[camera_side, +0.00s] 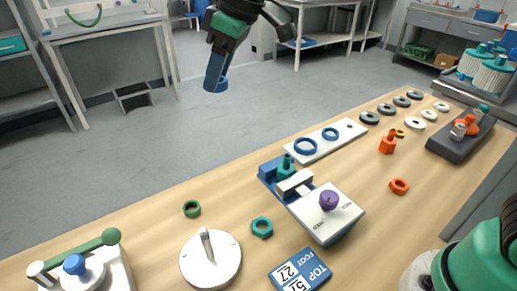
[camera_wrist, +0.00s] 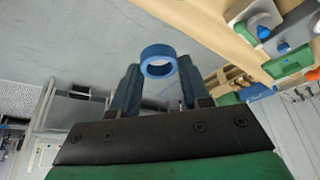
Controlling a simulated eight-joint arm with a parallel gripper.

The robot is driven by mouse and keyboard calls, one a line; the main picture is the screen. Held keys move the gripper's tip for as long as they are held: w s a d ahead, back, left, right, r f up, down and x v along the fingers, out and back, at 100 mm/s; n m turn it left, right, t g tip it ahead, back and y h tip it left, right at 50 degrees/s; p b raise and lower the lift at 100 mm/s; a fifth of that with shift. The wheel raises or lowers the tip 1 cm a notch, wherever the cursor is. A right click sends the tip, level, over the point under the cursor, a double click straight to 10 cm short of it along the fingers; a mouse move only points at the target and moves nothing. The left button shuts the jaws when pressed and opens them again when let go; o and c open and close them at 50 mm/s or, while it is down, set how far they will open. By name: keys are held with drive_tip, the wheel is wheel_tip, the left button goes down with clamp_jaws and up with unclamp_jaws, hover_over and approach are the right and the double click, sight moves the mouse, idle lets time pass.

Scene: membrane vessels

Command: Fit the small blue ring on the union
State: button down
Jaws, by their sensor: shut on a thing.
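My gripper (camera_side: 217,84) hangs in the air above the floor, beyond the back edge of the bench. It is shut on the small blue ring (camera_side: 222,85). In the wrist view the small blue ring (camera_wrist: 158,62) sits between the fingertips, its hole showing. No part is labelled as the union; a teal fitting (camera_side: 286,166) held in a blue fixture (camera_side: 269,172) on the bench may be it, but I cannot tell for sure. The ring is well apart from that fixture.
A white plate (camera_side: 322,147) carries two blue rings (camera_side: 305,146). A white block with a purple knob (camera_side: 328,200) adjoins the fixture. A green nut (camera_side: 262,227), a round white base with a post (camera_side: 210,258), orange parts (camera_side: 388,143) and several black and white rings lie about.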

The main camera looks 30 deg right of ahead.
drive_tip(key=d+f+m, duration=0.2)
drive_tip(key=d+f, duration=0.3)
drive_tip(key=d, duration=0.1)
drive_tip(key=m+h, duration=0.1)
drive_tip(key=m, duration=0.1)
hover_over(289, 157)
drive_tip(key=shift+t, duration=0.4)
wheel_tip(289, 157, down, 6)
drive_tip(key=shift+f, duration=3.85)
drive_tip(key=shift+c, duration=1.7)
unclamp_jaws()
drive_tip(key=shift+v, duration=2.8)
